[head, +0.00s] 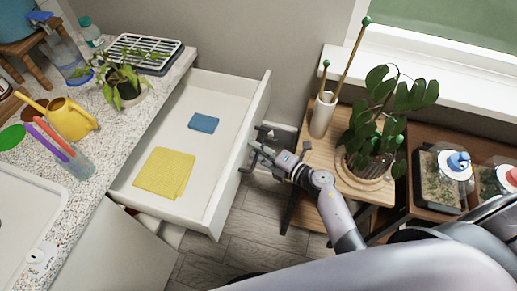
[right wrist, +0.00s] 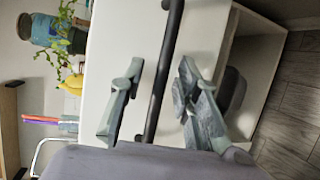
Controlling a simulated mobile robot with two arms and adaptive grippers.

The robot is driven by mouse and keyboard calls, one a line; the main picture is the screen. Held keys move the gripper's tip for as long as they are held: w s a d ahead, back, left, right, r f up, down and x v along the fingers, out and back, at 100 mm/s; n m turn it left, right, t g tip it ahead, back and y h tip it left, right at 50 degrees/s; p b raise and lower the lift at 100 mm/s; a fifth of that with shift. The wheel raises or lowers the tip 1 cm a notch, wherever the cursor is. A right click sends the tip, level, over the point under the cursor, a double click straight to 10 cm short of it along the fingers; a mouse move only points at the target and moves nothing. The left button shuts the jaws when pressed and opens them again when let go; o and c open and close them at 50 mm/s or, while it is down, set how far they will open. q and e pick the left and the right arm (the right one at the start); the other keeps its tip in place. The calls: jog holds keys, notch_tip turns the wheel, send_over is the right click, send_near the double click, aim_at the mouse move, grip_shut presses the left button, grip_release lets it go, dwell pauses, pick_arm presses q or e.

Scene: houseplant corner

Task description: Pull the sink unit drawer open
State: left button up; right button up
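The sink unit drawer (head: 222,205) is pulled out from under the speckled counter in the head view. A yellow cloth (head: 165,172) and a blue sponge or cloth (head: 203,122) lie inside it. In the right wrist view its white front (right wrist: 125,45) carries a dark bar handle (right wrist: 168,50). My right gripper (head: 255,146) is at the drawer front. Its fingers are spread on either side of the handle in the right wrist view (right wrist: 152,100), with gaps showing, so it is open around the bar without gripping it. My left gripper is not in view.
A wooden plant stand (head: 318,155) with a potted plant (head: 375,125) and a white vase (head: 322,115) stands right of the gripper. A low shelf (head: 425,135) with terrariums is farther right. The counter (head: 120,120) holds a yellow watering can (head: 70,120) and a plant.

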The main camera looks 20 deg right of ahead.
jog(key=shift+c, duration=0.2)
grip_shut()
dwell(0.6)
